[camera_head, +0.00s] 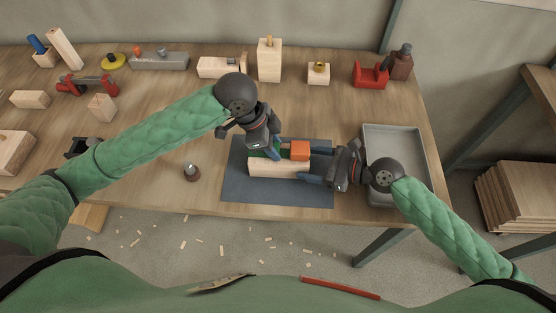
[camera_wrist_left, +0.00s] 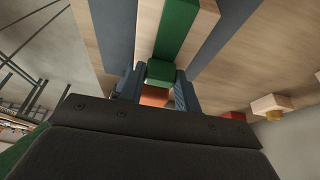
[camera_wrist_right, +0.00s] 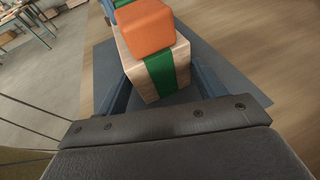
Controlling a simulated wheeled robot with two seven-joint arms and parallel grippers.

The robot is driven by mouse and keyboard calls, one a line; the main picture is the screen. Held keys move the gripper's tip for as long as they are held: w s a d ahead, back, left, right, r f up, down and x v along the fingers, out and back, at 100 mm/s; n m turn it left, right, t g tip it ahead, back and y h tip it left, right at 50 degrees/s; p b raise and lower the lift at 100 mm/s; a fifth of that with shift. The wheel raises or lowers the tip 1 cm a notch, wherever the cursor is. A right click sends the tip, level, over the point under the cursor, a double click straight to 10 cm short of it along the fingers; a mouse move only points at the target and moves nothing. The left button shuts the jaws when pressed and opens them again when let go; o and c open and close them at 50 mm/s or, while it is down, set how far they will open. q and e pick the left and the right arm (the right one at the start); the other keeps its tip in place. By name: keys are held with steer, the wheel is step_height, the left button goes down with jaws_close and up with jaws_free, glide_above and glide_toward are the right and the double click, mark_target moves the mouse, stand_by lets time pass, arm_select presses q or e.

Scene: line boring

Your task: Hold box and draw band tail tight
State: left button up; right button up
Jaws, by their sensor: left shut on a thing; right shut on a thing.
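A pale wooden box (camera_head: 270,170) lies on a dark mat (camera_head: 240,192). An orange block (camera_head: 300,150) sits on its top near the right end; it also shows in the right wrist view (camera_wrist_right: 147,27). A green band (camera_wrist_left: 178,28) runs lengthwise along the box and down its end face in the right wrist view (camera_wrist_right: 160,75). My left gripper (camera_head: 264,153) points down over the box, shut on the green band tail (camera_wrist_left: 161,71). My right gripper (camera_head: 311,165) comes from the right, its fingers on either side of the box's right end. The band under the orange block is hidden.
A grey tray (camera_head: 422,150) stands right of the mat, close to my right arm. A small dark-topped wooden piece (camera_head: 192,172) stands left of the mat. The table's front edge is just below the mat.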

arm_select(q)
steer(key=shift+a, duration=0.15)
steer(key=shift+s+a, duration=0.1)
steer(key=shift+a, duration=1.7)
arm_select(e)
steer(key=shift+w, duration=0.1)
arm_select(q)
steer(key=shift+a, duration=0.15)
steer(key=o, duration=1.1)
steer(key=shift+v, duration=6.05)
steer(key=shift+a, duration=0.1)
arm_select(e)
steer(key=o, duration=1.3)
